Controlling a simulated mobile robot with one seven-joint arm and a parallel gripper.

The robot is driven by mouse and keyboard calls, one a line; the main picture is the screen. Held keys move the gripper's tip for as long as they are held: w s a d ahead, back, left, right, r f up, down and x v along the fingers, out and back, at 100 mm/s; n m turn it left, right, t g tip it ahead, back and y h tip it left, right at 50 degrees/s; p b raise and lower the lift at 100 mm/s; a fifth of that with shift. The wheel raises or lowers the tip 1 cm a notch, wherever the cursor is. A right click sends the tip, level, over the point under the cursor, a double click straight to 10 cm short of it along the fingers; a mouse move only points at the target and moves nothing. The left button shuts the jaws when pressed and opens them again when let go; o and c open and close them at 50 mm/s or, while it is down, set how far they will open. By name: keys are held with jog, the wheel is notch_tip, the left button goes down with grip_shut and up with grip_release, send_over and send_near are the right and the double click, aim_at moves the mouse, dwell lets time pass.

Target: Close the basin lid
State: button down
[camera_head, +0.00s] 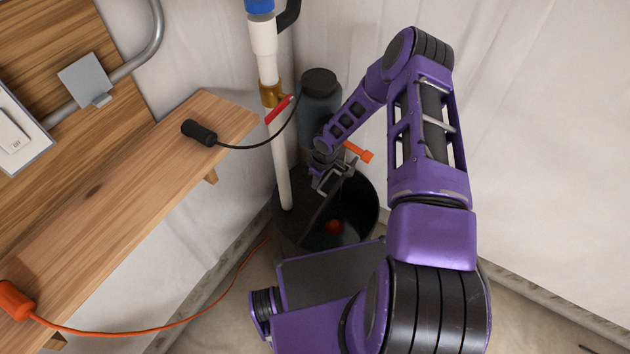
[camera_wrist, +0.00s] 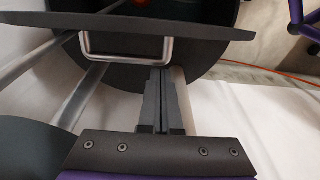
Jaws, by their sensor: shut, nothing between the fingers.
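The basin (camera_head: 372,208) is a black round tub on the floor in the corner, and its inside shows on the right. Its dark lid (camera_head: 316,212) appears raised at a tilt, with an open gap beside it. In the wrist view, the lid (camera_wrist: 205,28) has a straight edge across the top and a metal loop handle (camera_wrist: 125,59). My gripper (camera_head: 328,188) is over the basin beside the lid. In the wrist view my gripper (camera_wrist: 162,72) is shut and empty, with its tips near the handle's right end. I cannot tell whether they touch.
A small red-orange object (camera_head: 333,227) lies inside the basin. A white pipe (camera_head: 282,165) and a dark bottle (camera_head: 319,97) stand close behind and left. A wooden shelf (camera_head: 130,215) with a cord is at left. White walls (camera_head: 560,130) close in the corner.

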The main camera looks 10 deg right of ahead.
aim_at(335, 188)
jog(key=shift+s+d, duration=0.4)
jog(key=shift+s+d+f+t+y+b, duration=0.2)
jog(key=shift+s+d+t+y+b, duration=0.5)
jog(key=shift+s+d+t+y, duration=0.45)
jog(key=shift+s+d, duration=0.45)
jog(key=s+d+f+t+y+b, duration=0.1)
jog(key=s+d+f+b, duration=0.5)
jog(key=s+d+f, duration=0.2)
jog(key=shift+s+d+f, duration=0.25)
jog(key=shift+f, duration=1.3)
